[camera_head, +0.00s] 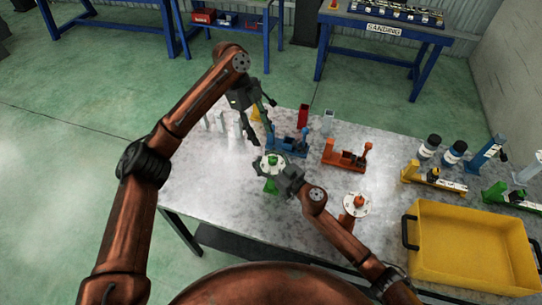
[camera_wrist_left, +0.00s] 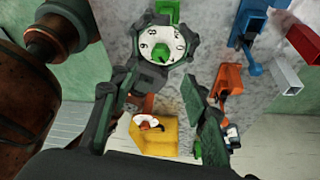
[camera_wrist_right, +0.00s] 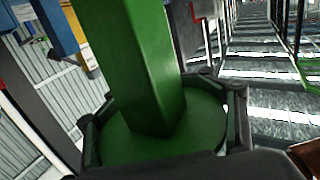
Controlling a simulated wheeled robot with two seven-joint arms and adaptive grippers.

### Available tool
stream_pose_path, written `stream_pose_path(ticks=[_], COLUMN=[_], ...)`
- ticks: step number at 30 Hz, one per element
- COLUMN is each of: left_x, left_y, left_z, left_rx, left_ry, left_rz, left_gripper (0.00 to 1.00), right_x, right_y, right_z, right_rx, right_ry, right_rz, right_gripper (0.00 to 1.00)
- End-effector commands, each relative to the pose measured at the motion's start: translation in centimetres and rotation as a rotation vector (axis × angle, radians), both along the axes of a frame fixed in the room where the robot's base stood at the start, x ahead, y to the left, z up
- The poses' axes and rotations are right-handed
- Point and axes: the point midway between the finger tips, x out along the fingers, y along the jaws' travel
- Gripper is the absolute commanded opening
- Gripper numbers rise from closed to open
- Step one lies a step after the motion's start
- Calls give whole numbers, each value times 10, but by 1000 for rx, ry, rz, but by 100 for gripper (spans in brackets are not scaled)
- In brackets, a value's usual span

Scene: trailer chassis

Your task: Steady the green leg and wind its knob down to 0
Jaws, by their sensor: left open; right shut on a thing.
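The green leg (camera_head: 270,186) stands at the near part of the metal table, with a white numbered dial (camera_head: 264,165) on top. Its green knob (camera_head: 273,160) is at the dial's middle; the left wrist view also shows the knob (camera_wrist_left: 161,44), but I cannot read its exact setting. My right gripper (camera_head: 278,169) is shut around the rim of the leg's round head; the right wrist view shows its fingers (camera_wrist_right: 165,115) either side of the green disc (camera_wrist_right: 190,125). My left gripper (camera_head: 263,122) is open and empty, above and behind the dial, fingers apart.
A blue fixture (camera_head: 288,146) and an orange fixture (camera_head: 345,158) lie behind and to the right. An orange leg with a dial (camera_head: 357,205) is to the right. A yellow crate (camera_head: 470,240) fills the right front. Bare tabletop (camera_head: 205,175) lies to the left.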

Motion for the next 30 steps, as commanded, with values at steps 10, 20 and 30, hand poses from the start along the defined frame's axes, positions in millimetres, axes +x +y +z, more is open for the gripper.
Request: stream_pose_path(ticks=[10,20,30], left_x=[-15,-22,-23], left_y=[-21,-33,-34], left_z=[-62,-97,-100], left_rx=[0,-1,-1], left_ry=[0,-1,-3], left_rz=[0,2,2], left_gripper=[42,42,42], right_x=[0,0,0], right_y=[0,0,0], right_z=[-1,-1,-1], right_rx=[-1,-1,-1], right_ry=[1,1,1], right_rz=[0,0,0], right_gripper=[14,14,14])
